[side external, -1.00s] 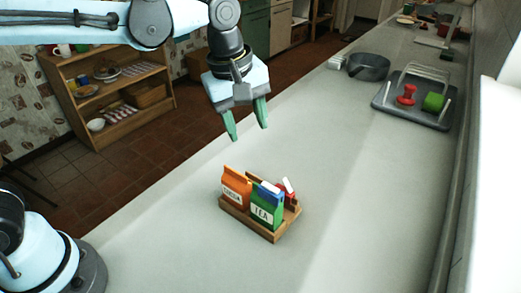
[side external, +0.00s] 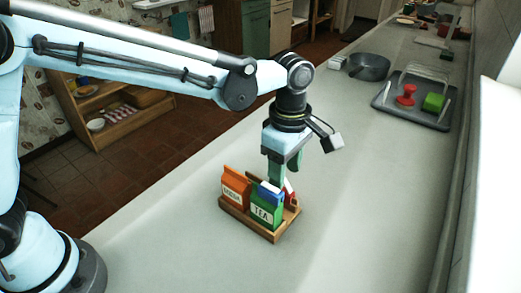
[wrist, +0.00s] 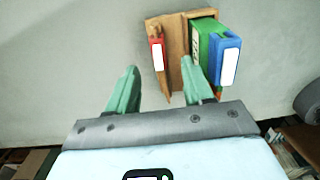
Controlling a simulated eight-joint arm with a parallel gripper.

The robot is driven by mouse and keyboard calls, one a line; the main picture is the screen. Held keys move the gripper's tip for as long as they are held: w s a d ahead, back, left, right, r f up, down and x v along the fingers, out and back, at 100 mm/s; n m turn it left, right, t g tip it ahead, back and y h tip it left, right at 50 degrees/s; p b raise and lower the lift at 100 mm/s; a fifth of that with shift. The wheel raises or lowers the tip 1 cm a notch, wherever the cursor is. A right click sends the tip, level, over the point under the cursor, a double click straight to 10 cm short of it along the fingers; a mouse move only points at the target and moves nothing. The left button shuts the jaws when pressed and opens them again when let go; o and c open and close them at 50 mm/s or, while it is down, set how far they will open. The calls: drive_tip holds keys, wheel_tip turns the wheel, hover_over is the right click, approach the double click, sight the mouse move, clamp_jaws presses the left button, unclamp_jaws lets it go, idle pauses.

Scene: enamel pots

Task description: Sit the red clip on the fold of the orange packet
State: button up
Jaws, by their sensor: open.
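The orange packet (side external: 236,187) stands upright in a small wooden tray (side external: 236,219), at its left end in the side view. In the wrist view I cannot make it out. The red clip (side external: 289,188), with a white patch, is at the tray's back right, partly hidden by a green packet. In the wrist view the red clip (wrist: 157,42) shows at the tray's left edge, beyond my fingertips. My gripper (side external: 282,178) is open, pointing down over the back of the tray. In the wrist view its fingers (wrist: 160,70) are apart, with nothing held between them.
The green TEA packet (side external: 263,211), topped by a blue clip (side external: 269,191), stands close beside my fingers in the tray. A dish rack (side external: 415,110) with red and green items and a dark pan (side external: 369,67) are farther back. The counter right of the tray is clear.

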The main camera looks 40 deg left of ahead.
drive_tip(key=shift+f, duration=2.75)
clamp_jaws()
